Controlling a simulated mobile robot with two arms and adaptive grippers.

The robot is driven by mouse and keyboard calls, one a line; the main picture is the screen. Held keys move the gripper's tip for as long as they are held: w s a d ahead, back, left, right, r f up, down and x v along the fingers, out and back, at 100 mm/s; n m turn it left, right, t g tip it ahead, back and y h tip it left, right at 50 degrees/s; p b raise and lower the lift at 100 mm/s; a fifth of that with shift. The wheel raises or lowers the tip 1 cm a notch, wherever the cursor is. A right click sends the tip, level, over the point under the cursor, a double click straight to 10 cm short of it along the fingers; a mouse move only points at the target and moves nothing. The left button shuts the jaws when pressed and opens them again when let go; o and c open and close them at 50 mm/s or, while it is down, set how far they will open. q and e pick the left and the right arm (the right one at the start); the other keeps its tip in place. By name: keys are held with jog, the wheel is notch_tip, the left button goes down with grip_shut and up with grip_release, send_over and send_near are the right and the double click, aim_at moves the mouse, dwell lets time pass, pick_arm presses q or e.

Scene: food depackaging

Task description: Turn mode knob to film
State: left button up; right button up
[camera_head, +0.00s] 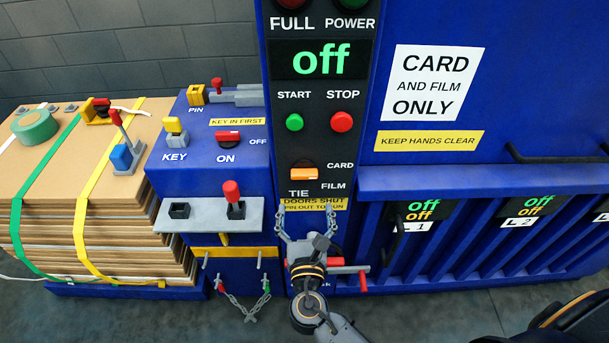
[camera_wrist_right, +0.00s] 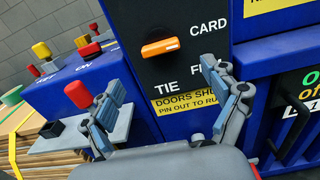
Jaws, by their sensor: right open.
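The mode knob (camera_head: 303,174) is an orange bar on the black control panel, lying roughly level. Its labels read CARD, FILM and TIE. In the wrist view the knob (camera_wrist_right: 160,47) shows fully, with its right end towards CARD. The FILM label is partly hidden there by a finger. My right gripper (camera_head: 307,217) is open and empty below the knob, in front of the panel. In the wrist view its spread fingers (camera_wrist_right: 160,78) stand below and to either side of the knob, apart from it. My left gripper is not in view.
Start (camera_head: 294,122) and stop (camera_head: 341,122) buttons sit above the knob, under a display reading "off" (camera_head: 318,60). A red-topped lever (camera_head: 233,198) and a blue key box (camera_head: 208,155) stand to the left.

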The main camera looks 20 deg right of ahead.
aim_at(305, 178)
jog(key=p+x, duration=0.2)
jog(key=x, duration=0.8)
jog(key=shift+c, duration=0.2)
jog(key=shift+f, duration=0.1)
jog(key=c, duration=1.1)
